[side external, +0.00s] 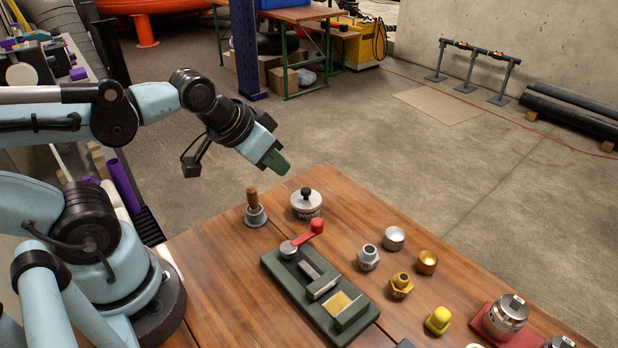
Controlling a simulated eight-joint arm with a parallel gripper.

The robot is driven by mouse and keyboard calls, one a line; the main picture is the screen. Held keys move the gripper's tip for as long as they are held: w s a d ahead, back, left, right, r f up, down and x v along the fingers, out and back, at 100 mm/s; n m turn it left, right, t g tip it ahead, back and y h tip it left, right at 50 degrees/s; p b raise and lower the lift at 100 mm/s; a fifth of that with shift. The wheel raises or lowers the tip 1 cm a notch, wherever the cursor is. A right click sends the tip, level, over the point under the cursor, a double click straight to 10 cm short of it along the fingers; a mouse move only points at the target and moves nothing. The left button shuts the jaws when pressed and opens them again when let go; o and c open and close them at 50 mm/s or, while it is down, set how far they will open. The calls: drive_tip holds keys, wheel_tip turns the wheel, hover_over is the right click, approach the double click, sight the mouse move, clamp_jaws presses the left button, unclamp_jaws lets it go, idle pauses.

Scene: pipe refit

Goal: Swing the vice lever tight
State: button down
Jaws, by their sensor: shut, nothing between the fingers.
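The green vice (320,290) lies on the wooden table, with a gap between its jaws and a brass-coloured block near its front end. Its lever (303,239) has a red knob and sits at the vice's far end, pointing up and to the right in the picture. My gripper (278,164) has green fingertips, is shut and empty, and hangs in the air above and behind the lever, apart from it. Nothing touches the lever.
A wooden-handled bell (255,208) and a round silver pot with a black knob (306,203) stand close behind the lever. Silver and brass fittings (400,286), a yellow piece (438,320) and a red mat (481,321) are to the right.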

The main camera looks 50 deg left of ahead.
drive_tip(key=s+d+m+y, duration=0.1)
drive_tip(key=s+d+m, duration=0.1)
drive_tip(key=d, duration=0.6)
drive_tip(key=s+d+m+y, duration=0.2)
drive_tip(key=s+d, duration=0.2)
drive_tip(key=d, duration=0.4)
drive_tip(key=shift+s+d+f, duration=0.15)
drive_tip(key=shift+s+f, duration=0.05)
drive_tip(key=shift+f, duration=0.25)
approach(302, 237)
drive_tip(key=w+d+f, duration=0.4)
drive_tip(key=shift+w+d+f, duration=0.1)
drive_tip(key=shift+w, duration=0.3)
drive_tip(key=shift+w+a+f, duration=0.1)
drive_tip(key=shift+w+a, duration=0.15)
drive_tip(key=shift+a, duration=0.25)
drive_tip(key=shift+w+a+f, duration=0.1)
drive_tip(key=shift+w+a, duration=0.15)
drive_tip(key=shift+a, duration=0.25)
drive_tip(key=shift+w+a, duration=0.2)
drive_tip(key=shift+a, duration=0.25)
drive_tip(key=shift+w+a, duration=0.25)
drive_tip(key=shift+a, duration=0.15)
